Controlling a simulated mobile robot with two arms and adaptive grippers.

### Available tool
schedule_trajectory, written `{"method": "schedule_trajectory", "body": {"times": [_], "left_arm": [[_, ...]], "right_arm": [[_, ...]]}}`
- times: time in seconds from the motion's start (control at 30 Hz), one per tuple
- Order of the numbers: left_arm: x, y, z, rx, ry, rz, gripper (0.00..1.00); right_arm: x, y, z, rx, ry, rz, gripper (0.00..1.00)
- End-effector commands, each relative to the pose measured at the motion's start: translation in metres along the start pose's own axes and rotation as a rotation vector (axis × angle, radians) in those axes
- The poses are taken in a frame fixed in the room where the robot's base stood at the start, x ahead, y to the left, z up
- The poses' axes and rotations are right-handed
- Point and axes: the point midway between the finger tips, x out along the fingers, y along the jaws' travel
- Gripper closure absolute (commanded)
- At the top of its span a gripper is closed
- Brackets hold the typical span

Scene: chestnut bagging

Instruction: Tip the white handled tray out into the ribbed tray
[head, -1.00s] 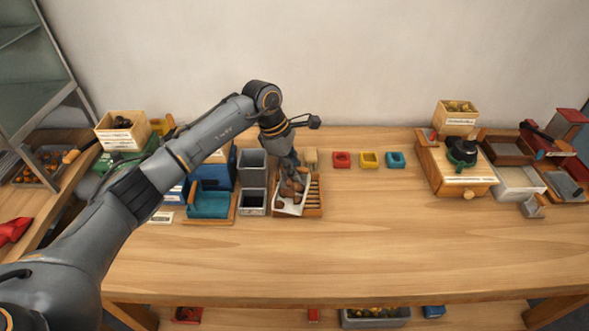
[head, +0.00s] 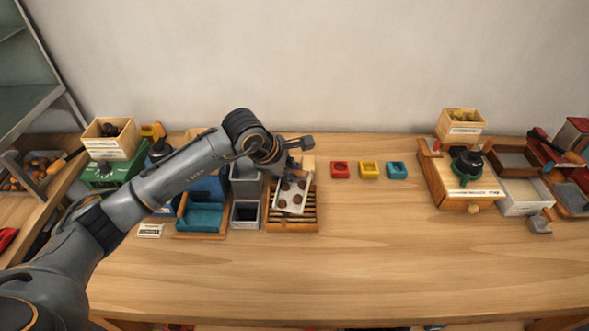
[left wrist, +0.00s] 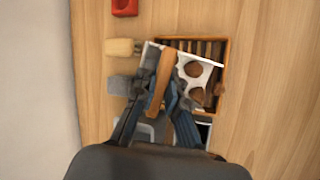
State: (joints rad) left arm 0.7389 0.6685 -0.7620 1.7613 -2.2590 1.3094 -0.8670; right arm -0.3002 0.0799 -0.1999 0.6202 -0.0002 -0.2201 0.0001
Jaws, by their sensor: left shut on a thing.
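The white handled tray (head: 303,187) is held over the ribbed tray (head: 292,227), turned at an angle to it and seemingly tilted. Several brown chestnuts lie on its white floor. In the left wrist view the white tray (left wrist: 184,66) shows chestnuts (left wrist: 193,69) and its brown wooden handle (left wrist: 161,80) between my fingers. My left gripper (head: 291,171) is shut on this handle; it also shows in the left wrist view (left wrist: 160,92). The ribbed tray has a wooden frame (left wrist: 227,62) and dark slots. A brown piece near its lower side may be a chestnut; I cannot tell which tray holds it.
Grey bins (head: 245,213) stand close on the left, beside a teal tray (head: 202,217). Red (head: 340,170), yellow (head: 369,171) and blue (head: 397,171) small dishes are to the right. The front of the table is clear.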

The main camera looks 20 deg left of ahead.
Motion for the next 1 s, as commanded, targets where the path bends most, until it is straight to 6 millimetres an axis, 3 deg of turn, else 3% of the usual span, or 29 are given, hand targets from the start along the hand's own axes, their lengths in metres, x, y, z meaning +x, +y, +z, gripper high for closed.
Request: {"method": "schedule_trajectory", "body": {"times": [0.3, 1.0], "left_arm": [[-0.006, -0.013, 0.002, 0.044, 0.0, 0.138, 1.0], [-0.022, -0.029, 0.007, 0.103, 0.0, 0.332, 1.0]], "right_arm": [[0.038, -0.001, 0.003, 0.0, 0.0, 0.0, 0.6], [0.1, -0.002, 0.009, 0.0, 0.0, 0.0, 0.6]]}}
